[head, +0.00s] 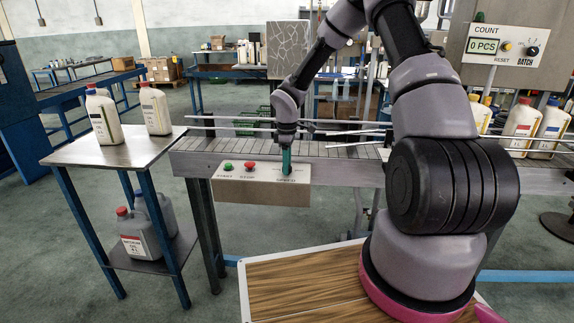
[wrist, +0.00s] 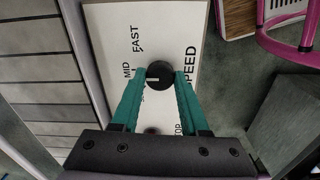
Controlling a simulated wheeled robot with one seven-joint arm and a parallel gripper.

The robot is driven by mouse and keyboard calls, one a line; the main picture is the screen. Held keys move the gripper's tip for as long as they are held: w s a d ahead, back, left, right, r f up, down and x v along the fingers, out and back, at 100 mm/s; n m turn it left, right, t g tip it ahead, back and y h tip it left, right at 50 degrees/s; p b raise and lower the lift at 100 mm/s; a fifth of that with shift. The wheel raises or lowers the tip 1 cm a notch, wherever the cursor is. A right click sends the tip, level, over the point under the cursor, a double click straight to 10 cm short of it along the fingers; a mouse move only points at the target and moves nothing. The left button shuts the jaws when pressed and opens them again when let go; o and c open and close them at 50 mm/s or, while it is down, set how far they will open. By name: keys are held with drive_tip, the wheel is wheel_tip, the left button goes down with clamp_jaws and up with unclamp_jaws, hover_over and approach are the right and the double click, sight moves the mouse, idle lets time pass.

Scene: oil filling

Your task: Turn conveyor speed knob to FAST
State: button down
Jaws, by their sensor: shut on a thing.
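The conveyor speed knob (wrist: 160,71) is a round black dial with a short white pointer line, on the pale panel marked SPEED. The line points left in the wrist view, roughly toward MID (wrist: 127,71). The FAST label (wrist: 137,38) is up and left of the knob; a third label is partly hidden by a finger. My gripper (wrist: 160,80) is shut on the knob, with a green finger on either side. In the head view my gripper (head: 286,162) reaches down to the right end of the control box (head: 240,193) and hides the knob.
A green button (head: 228,166) and a red button (head: 249,167) sit left of the knob. The conveyor (head: 345,168) with guide rails runs behind the box. A side table (head: 130,152) with two bottles stands at left. A count box (head: 505,45) is at upper right.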

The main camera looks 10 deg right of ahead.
drive_tip(key=m, duration=0.4)
drive_tip(key=shift+m, duration=0.3)
drive_tip(key=m, duration=0.5)
idle(0.5)
drive_tip(key=shift+c, duration=2.1)
unclamp_jaws()
wheel_tip(320, 180, up, 11)
